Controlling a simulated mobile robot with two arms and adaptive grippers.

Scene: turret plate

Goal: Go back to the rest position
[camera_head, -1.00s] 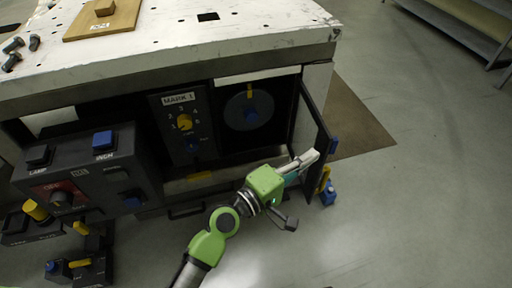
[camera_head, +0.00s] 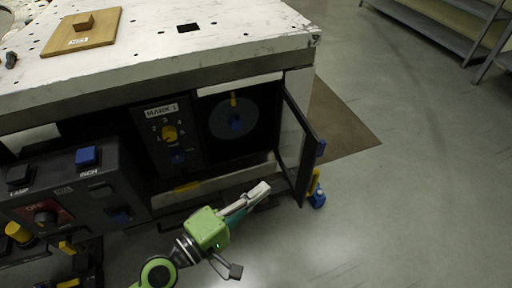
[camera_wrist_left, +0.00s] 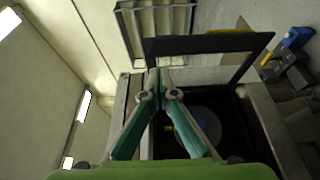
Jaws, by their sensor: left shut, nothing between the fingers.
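My left gripper (camera_head: 258,192) is shut and empty in the head view, low in front of the cabinet and left of the open door (camera_head: 301,150). In the left wrist view the closed fingertips (camera_wrist_left: 160,84) stand before the opening, with the plate (camera_wrist_left: 205,125) partly hidden behind the fingers. My right gripper is not in view.
A control box (camera_head: 75,185) with buttons stands at the left. A wooden board (camera_head: 83,32) lies on the white table top (camera_head: 190,52). A blue and yellow object (camera_head: 316,190) is beyond the door.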

